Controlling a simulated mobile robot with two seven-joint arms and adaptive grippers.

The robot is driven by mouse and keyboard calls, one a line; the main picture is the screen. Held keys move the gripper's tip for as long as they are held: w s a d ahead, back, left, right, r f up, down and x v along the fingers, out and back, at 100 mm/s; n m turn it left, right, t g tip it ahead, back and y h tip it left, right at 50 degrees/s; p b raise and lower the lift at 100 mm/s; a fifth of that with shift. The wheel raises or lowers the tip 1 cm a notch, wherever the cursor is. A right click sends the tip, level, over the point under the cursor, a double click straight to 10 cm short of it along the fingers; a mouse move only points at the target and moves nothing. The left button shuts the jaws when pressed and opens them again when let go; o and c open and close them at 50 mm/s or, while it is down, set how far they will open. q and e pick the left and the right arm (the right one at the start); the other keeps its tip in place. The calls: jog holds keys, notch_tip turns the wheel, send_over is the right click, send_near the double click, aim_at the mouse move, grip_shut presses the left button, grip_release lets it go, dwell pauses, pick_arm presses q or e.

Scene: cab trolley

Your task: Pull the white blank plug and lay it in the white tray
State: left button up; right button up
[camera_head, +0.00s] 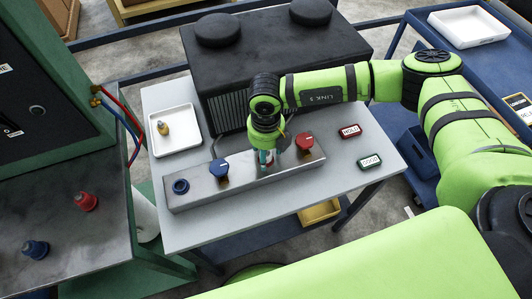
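The grey metal block (200,199) lies along the front of the trolley top. It carries an empty-looking blue-ringed port (181,186), a blue knob-like cap (219,169) and a red one (304,141). My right gripper (266,160) points down at the block between the blue and red caps. Its fingers are small and mostly hidden by the wrist, so I cannot tell whether they hold anything. I cannot make out the white blank plug; the gripper may hide it. The white tray (186,146) is at the trolley's left, with a small brass-coloured fitting (163,128) in it.
A black machine (268,60) stands behind the block. HOLD (350,131) and GOOD (370,162) labels lie to the right. Red (86,201) and blue (36,250) fittings stand on the left bench. Another white tray (468,27) is at the far right. Hoses hang at left.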

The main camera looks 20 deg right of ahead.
grip_shut()
dwell(0.3)
jog(key=shift+r, duration=0.35)
jog(key=shift+r+p, duration=1.65)
jog(key=shift+r, duration=1)
